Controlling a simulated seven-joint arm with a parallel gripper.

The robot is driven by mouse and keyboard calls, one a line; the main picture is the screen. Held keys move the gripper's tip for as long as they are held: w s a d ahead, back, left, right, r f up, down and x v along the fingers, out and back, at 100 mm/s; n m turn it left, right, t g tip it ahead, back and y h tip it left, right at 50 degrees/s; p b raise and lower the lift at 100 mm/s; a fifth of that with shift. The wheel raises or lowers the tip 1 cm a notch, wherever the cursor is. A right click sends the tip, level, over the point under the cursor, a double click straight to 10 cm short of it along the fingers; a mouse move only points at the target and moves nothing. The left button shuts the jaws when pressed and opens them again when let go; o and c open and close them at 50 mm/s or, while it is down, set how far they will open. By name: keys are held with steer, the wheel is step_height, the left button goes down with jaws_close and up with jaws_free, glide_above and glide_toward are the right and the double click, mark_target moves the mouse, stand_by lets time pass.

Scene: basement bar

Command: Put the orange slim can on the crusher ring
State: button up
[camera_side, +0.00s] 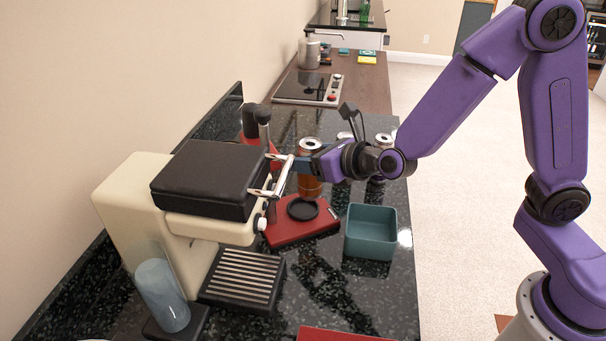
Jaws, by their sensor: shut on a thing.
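The orange slim can (311,189) is upright, its silver top showing above my gripper and its orange body below. The silver fingers reach left, close in front of the coffee machine. The contact between fingers and can is not clear in this view. The crusher ring (302,209) is black and empty, on a red base (290,234) just below and in front of the can. Whether the can's bottom touches anything is unclear.
A cream coffee machine (136,200) with a dark top stands at left, close to my fingers. A teal open bin (371,241) stands right of the red base. Other silver-topped cans (384,140) stand behind my wrist. Dark speckled counter is free in front of the bin.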

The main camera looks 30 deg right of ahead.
mark_target(303, 180)
steer(key=shift+w+a+f, duration=0.25)
steer(key=shift+w+f, duration=0.55)
steer(key=shift+f, duration=1.8)
steer(key=shift+f, duration=0.15)
steer(key=o, duration=1)
steer(key=shift+r, duration=0.2)
steer(key=v, duration=1.2)
steer(key=shift+f, duration=0.1)
